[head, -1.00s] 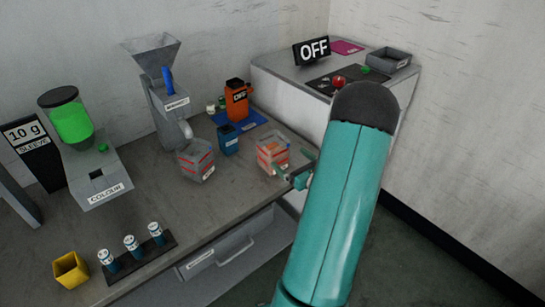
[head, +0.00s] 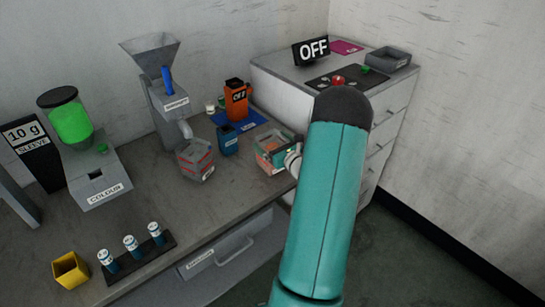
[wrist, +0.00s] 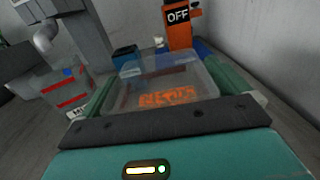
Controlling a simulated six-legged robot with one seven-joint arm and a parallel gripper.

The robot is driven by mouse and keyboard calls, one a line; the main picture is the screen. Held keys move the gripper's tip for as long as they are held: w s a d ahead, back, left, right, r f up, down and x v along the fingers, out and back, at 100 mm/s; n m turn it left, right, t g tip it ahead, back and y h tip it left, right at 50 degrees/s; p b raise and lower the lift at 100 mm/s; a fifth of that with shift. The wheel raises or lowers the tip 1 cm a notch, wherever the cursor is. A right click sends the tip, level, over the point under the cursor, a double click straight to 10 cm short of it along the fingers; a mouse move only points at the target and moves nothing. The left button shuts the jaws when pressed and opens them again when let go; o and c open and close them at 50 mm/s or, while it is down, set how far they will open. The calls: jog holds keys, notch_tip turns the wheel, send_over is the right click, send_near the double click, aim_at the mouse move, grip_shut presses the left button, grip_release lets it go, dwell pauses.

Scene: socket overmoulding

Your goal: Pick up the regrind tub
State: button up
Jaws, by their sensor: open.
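A clear tub with orange bits in it (head: 268,160) stands at the right end of the grey bench; I take it as the regrind tub, though its label cannot be read. In the wrist view the tub (wrist: 165,72) fills the middle, with the orange bits at its bottom. My gripper (head: 278,150) is open around it. In the wrist view one green finger runs along each side of the tub; I cannot tell whether they touch it. The tub's near lower part is hidden behind the gripper's dark front edge.
A second clear tub with red lines (head: 195,160) stands close on the left, under the grey machine's spout (head: 186,130). A blue cup (head: 228,139) and an orange device (head: 237,98) on a blue mat stand behind. The white cabinet (head: 285,85) is at the right.

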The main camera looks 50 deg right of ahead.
jog(key=c, duration=1.5)
jog(key=shift+r, duration=0.1)
jog(key=shift+c, duration=0.2)
